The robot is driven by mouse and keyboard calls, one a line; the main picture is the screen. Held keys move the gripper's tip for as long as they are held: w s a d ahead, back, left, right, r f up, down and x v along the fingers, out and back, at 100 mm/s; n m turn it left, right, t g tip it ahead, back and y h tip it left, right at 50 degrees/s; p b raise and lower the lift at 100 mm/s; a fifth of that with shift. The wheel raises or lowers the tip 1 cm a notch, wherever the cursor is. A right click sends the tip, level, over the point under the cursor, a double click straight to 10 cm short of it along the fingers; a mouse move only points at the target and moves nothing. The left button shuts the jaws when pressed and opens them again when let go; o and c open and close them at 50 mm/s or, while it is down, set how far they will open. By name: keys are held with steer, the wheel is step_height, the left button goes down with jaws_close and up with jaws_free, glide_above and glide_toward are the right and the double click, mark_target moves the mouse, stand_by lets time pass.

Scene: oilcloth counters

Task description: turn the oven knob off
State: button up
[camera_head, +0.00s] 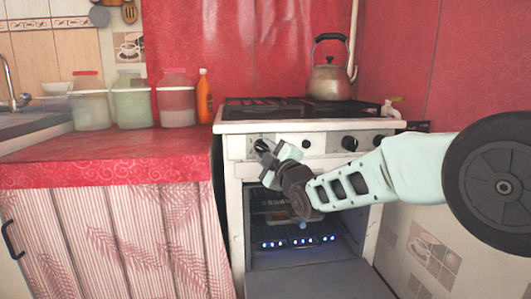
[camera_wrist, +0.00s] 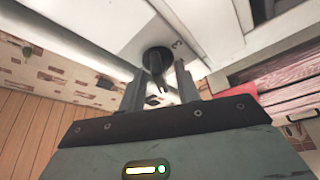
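The white oven (camera_head: 236,147) stands in the middle of the head view, with its knobs along the front panel. My gripper (camera_head: 264,149) is at the left end of that panel and hides much of what is there. In the wrist view, a black knob (camera_wrist: 155,56) on the white panel lies ahead of my gripper (camera_wrist: 160,72). The two fingers are apart, one on each side of the knob; I cannot tell whether they touch it. More black knobs show to the right, one small (camera_head: 306,144) and one larger (camera_head: 350,143).
The oven door (camera_head: 318,286) hangs open below my arm, with bluish lights inside (camera_head: 300,243). A kettle (camera_head: 328,82) stands on the stove top. Jars (camera_head: 176,104) and an orange bottle (camera_head: 204,100) stand on the red counter (camera_head: 110,155) at left.

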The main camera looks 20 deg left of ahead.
jaws_close()
steer(key=shift+f+m+b, duration=0.1)
steer(key=shift+m+b, duration=0.2)
steer(key=shift+m, duration=0.1)
steer(key=shift+s+a+f+m+t+h+b, duration=0.1)
steer(key=shift+m+t+h+b, duration=0.75)
steer(key=shift+m, duration=1.7)
steer(key=shift+s+a+r+m+t+h+b, duration=0.1)
steer(key=shift+m+t+h, duration=0.3)
steer(key=shift+m+t, duration=1.45)
steer(key=shift+a+f+m+t+h+b, duration=0.1)
steer(key=shift+m+t+h+b, duration=0.45)
steer(key=shift+m, duration=2.95)
jaws_free()
